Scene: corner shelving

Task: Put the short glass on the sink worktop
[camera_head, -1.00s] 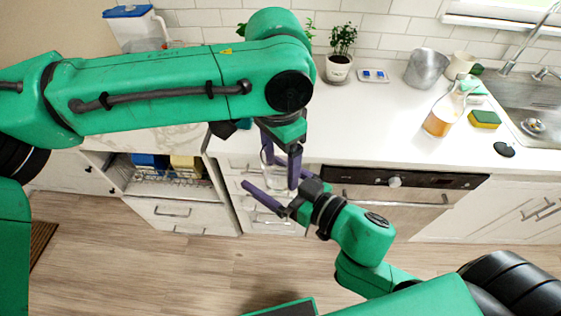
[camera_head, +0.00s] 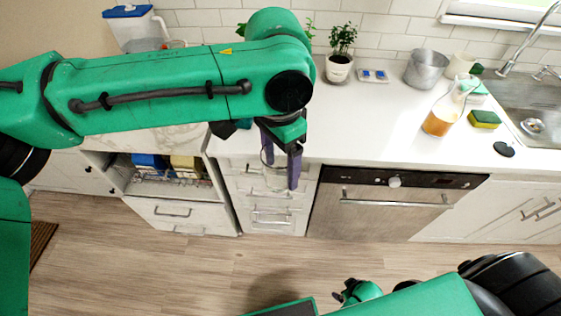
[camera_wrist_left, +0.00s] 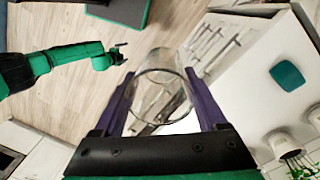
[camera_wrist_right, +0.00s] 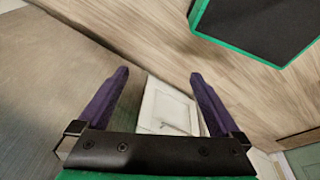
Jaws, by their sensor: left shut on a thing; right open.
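My left gripper (camera_head: 281,160) is shut on a clear short glass (camera_wrist_left: 160,82), which sits between its purple fingers in the left wrist view. In the head view the glass (camera_head: 270,156) shows faintly, held in front of the drawers below the counter edge. My right gripper (camera_wrist_right: 160,85) is open and empty, down over the floor in its wrist view.
A bottle of amber liquid (camera_head: 440,118), a sponge (camera_head: 485,118) and a black disc (camera_head: 504,149) stand near the sink. A metal pot (camera_head: 426,69), a potted plant (camera_head: 339,68) and a small tray (camera_head: 373,76) line the back. The counter's middle and front are clear.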

